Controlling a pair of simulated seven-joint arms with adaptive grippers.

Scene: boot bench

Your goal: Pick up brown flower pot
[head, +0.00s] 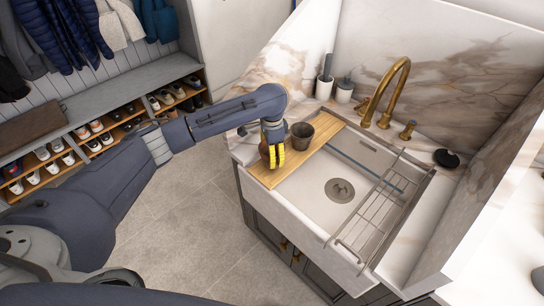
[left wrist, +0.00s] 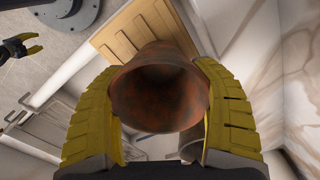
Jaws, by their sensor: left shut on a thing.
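The brown flower pot (left wrist: 160,85) fills the middle of the left wrist view, its round mouth facing the camera. It is rusty brown and mottled. My left gripper (left wrist: 158,118) is shut on it, with a yellow finger against each side. In the head view my left gripper (head: 273,155) points down over the left end of the wooden board (head: 325,124). A dark grey-brown cup (head: 301,137) shows just right of the fingers there; I cannot tell whether it is the held pot. My right gripper (left wrist: 24,48) shows small at the left wrist view's upper left.
The board lies across the left side of the white sink (head: 310,190). A wire rack (head: 372,212) spans the right side. Marble walls rise behind. Shoe shelves (head: 100,130) are far left.

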